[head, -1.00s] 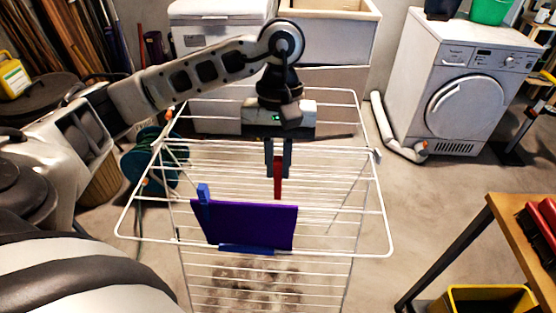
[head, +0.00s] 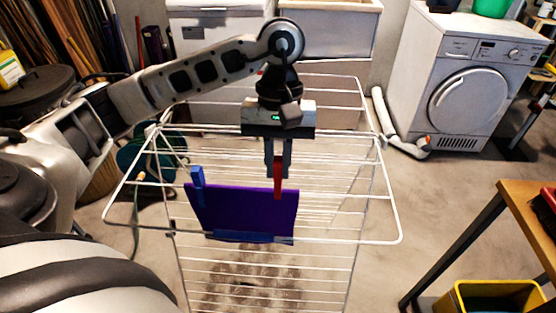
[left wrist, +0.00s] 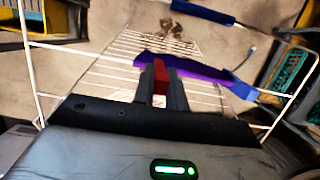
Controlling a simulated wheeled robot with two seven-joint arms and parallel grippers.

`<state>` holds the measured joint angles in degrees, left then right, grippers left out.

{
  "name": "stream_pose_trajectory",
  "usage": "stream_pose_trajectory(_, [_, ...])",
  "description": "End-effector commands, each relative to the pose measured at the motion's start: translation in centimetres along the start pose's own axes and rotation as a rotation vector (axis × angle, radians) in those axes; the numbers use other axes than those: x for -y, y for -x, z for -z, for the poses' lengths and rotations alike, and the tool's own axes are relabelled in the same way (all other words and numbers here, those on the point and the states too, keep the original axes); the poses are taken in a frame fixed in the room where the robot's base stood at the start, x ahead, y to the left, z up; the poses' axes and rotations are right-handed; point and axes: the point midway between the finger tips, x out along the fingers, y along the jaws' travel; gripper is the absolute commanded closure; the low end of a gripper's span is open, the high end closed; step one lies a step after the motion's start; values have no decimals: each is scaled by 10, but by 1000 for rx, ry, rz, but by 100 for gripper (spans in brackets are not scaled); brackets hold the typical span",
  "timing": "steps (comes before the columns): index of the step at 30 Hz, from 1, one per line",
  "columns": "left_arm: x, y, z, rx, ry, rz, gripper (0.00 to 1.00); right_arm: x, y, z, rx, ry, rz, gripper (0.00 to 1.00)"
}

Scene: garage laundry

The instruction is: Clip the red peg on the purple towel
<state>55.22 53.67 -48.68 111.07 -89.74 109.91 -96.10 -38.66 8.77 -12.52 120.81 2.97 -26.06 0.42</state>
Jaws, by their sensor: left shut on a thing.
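The purple towel (head: 248,212) hangs over the front part of the white drying rack (head: 396,205), with a blue peg (head: 198,185) upright at its left top corner. My left gripper (head: 278,168) points down above the towel's right part, shut on the red peg (head: 278,182). The peg's lower end overlaps the towel's top edge in the head view; I cannot tell whether it touches or straddles the cloth. In the left wrist view the red peg (left wrist: 160,72) sits between the fingers, in front of the purple towel (left wrist: 205,72). My right gripper is out of view.
A dark blue strip (head: 250,237) runs along the towel's lower edge. A washing machine (head: 465,85) stands at the back right. A wooden workbench (head: 530,215) and a yellow crate (head: 490,292) are at the right. Open floor lies between rack and bench.

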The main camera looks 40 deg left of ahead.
Motion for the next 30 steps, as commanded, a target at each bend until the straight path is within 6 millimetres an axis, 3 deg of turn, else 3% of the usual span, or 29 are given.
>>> stream_pose_trajectory(24, [0, -37, 10, -2, 2, 0, 100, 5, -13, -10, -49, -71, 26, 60])
stream_pose_trajectory(25, [0, -36, 10, -2, 2, 0, 84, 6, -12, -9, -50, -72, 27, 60])
stream_pose_trajectory(27, [0, -35, 10, -2, 2, 0, 64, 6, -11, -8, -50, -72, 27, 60])
stream_pose_trajectory(30, [0, -35, 10, -1, 2, 0, 61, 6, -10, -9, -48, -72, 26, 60])
